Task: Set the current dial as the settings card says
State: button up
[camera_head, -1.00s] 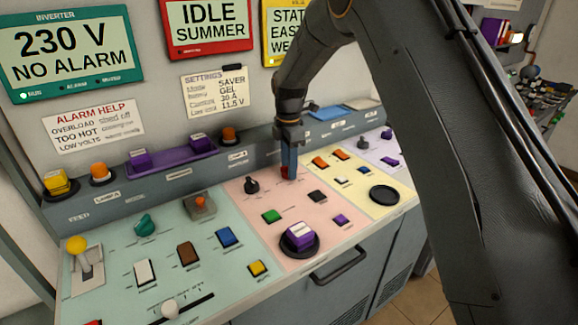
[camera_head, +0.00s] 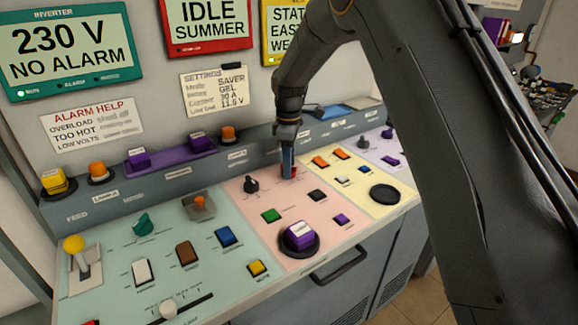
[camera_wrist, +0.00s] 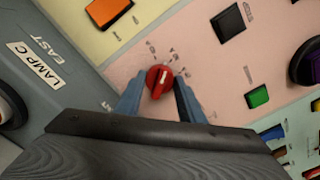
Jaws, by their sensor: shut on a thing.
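The red current dial (camera_wrist: 161,74) with a white pointer line sits on the pink panel and shows clearly in the wrist view. Small marks ring its far side, too small to read surely. My gripper (camera_wrist: 158,88) has its blue fingers on either side of the dial, shut on it. In the head view my gripper (camera_head: 288,174) reaches down to the panel and hides most of the dial. The settings card (camera_head: 216,91) hangs on the wall. It reads SAVER and GEL, then a current value in A, blurred but perhaps 20 or 30, and a low-volt line.
A green button (camera_head: 271,216), a dark button (camera_head: 317,195) and a big purple button (camera_head: 298,235) are nearer the front. Orange switches (camera_head: 321,162) lie to the right on the yellow panel. The raised back ledge is close behind.

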jog(key=shift+m, duration=1.1)
jog(key=shift+r, duration=0.1)
jog(key=o, duration=1)
jog(key=shift+o, duration=0.2)
jog(key=shift+r+b, duration=1.1)
jog(key=shift+r, duration=2.75)
jog(key=s+d+f+m, duration=0.1)
jog(key=s+d+m, duration=0.1)
jog(key=s+d, duration=0.2)
jog(key=s+d+f+m, duration=0.1)
jog(key=s+d+m, duration=0.1)
jog(key=s+d, duration=0.2)
jog(key=s+d+f+m, duration=0.1)
jog(key=s+d+m, duration=0.1)
jog(key=s+d, duration=0.2)
jog(key=shift+s+m, duration=0.4)
jog(key=shift+s, duration=0.1)
jog(key=s+d+f+m, duration=0.2)
jog(key=s+d+m, duration=0.1)
jog(key=s, duration=0.7)
jog(key=s+d+f+m, duration=0.3)
jog(key=s+d+m, duration=0.1)
jog(key=s, duration=0.6)
jog(key=shift+d+f+t, duration=0.15)
jog(key=shift+d+t, duration=0.15)
jog(key=shift+d, duration=0.2)
